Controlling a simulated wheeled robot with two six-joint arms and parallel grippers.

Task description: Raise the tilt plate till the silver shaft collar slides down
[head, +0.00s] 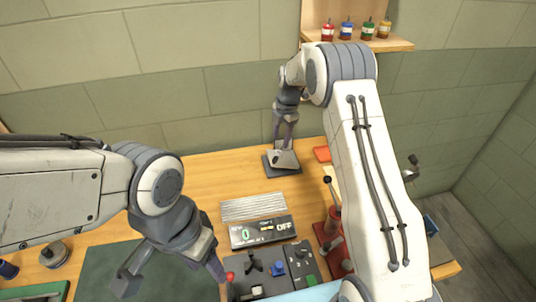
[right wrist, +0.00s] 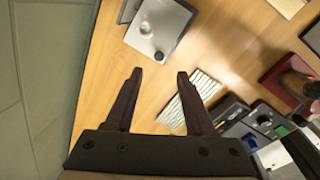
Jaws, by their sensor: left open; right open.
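The tilt plate (head: 284,160) is a light grey plate on a dark base at the back of the wooden table. In the right wrist view the plate (right wrist: 168,22) lies at the top, just beyond my fingertips. A small round silver piece, apparently the shaft collar (right wrist: 146,29), sits on it. My right gripper (right wrist: 160,74) is open and empty, its fingers pointing at the plate's near edge; it also shows above the plate in the head view (head: 284,143). My left gripper (head: 175,286) is open at the front, beside a red knob, far from the plate.
A ribbed pale panel (head: 254,207), a display box (head: 262,232) reading OFF and dark switch boxes (head: 272,265) stand mid-table. A red device (head: 328,235) is right of them. A dark green mat (head: 105,270) lies front left. Small bottles (head: 347,30) stand on a wall shelf.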

